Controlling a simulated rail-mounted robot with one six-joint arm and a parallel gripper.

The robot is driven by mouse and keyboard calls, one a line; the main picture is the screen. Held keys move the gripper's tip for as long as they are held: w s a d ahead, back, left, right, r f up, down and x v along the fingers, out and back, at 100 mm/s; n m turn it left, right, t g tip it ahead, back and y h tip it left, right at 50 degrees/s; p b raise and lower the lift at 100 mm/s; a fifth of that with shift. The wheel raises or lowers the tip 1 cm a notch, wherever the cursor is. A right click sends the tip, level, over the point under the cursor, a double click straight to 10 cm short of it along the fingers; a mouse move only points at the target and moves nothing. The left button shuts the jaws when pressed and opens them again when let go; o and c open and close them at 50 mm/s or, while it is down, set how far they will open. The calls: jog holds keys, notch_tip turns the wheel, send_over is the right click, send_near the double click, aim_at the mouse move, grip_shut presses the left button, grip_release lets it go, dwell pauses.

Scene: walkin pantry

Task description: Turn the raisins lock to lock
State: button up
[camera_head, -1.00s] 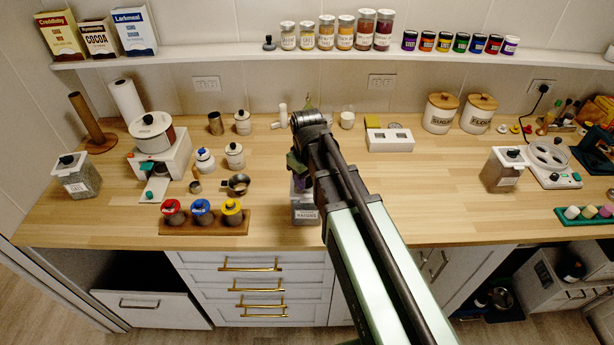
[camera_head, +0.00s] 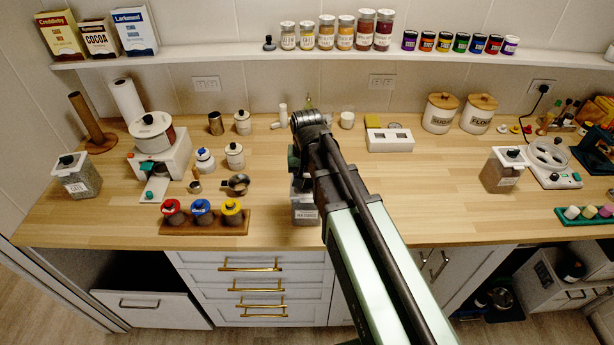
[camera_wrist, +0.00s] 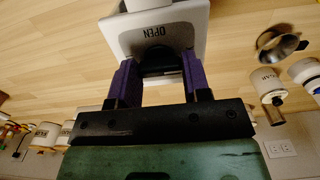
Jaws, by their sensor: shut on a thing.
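The raisins container (camera_head: 306,215), a clear box with a label, stands upright near the counter's front edge, partly hidden behind my arm in the head view. In the wrist view its white lid (camera_wrist: 187,25) shows upside-down "OPEN" lettering beside a dark round knob (camera_wrist: 158,62). My gripper (camera_wrist: 158,72) is at the lid with its purple finger pads on both sides of the knob, shut on it. The head view hides the fingertips behind the arm.
A wooden rack (camera_head: 205,222) with red, blue and yellow-topped jars stands left of the container. A metal cup (camera_head: 238,184) is behind it. A white box (camera_head: 390,140) stands at the back. The counter (camera_head: 410,205) to the right is clear.

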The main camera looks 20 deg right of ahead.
aim_at(307, 179)
dwell(0.3)
jog(key=o, duration=0.9)
jog(key=shift+o, duration=0.2)
jog(key=shift+r, duration=0.1)
notch_tip(307, 179, up, 11)
jog(key=p, duration=1)
jog(key=shift+f+p, duration=0.2)
jog(key=shift+p, duration=0.2)
